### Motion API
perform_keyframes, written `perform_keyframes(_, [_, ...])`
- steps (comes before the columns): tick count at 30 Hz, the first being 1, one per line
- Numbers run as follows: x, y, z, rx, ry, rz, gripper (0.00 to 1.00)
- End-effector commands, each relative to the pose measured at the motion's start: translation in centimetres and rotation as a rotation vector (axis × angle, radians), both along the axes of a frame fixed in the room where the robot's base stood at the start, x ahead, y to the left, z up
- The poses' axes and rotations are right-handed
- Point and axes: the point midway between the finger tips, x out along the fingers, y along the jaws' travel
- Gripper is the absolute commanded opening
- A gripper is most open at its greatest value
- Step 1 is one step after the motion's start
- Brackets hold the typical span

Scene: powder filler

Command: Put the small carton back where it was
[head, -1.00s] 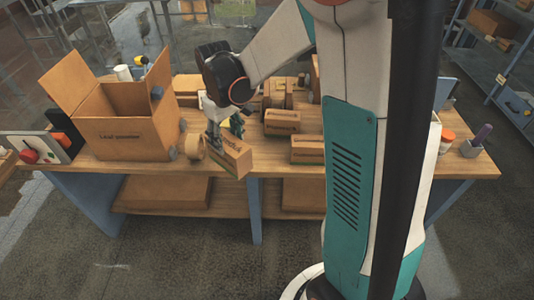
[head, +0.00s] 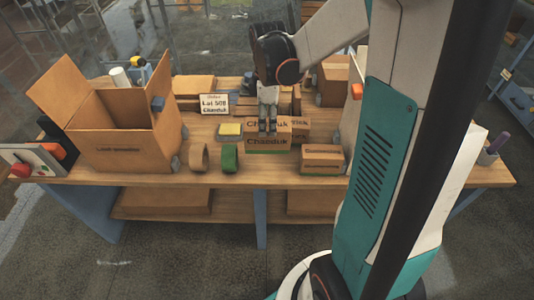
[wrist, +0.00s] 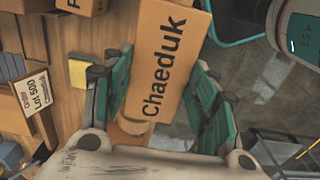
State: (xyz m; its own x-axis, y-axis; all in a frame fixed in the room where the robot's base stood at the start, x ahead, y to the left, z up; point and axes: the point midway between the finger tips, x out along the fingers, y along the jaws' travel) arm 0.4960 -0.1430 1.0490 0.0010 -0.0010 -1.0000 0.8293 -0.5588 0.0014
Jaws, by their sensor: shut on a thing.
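The small carton (head: 268,142), brown with "Chaeduk" printed on it, is in my gripper (head: 268,128) over the middle of the workbench in the head view. It looks roughly level. I cannot tell whether it touches the bench top. In the wrist view, the carton (wrist: 165,60) fills the space between the two green finger pads of my gripper (wrist: 160,95), which is shut on it. Another brown carton (head: 299,129) is right behind it, partly hidden. A card (head: 214,103) reading a lot number and "Chaeduk" stands behind to the left.
A large open box (head: 120,148) stands at the left of the workbench (head: 270,171). A brown tape roll (head: 198,157), a green roll (head: 230,158) and a yellow pad (head: 229,129) lie left of the held carton. Another carton (head: 323,160) is to the right. Bare bench shows in front.

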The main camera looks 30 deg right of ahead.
Motion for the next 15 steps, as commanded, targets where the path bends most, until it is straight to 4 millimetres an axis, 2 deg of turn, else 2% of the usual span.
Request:
perform_keyframes(1, [0.0, 0.0, -1.6, 0.000, 0.000, 0.000, 0.00])
perform_keyframes(6, [0.0, 0.0, -5.5, 0.000, 0.000, 0.000, 0.00])
perform_keyframes(10, [0.0, 0.0, -7.6, 0.000, 0.000, -0.001, 0.00])
perform_keyframes(15, [0.0, 0.0, -8.6, 0.000, 0.000, -0.001, 0.00])
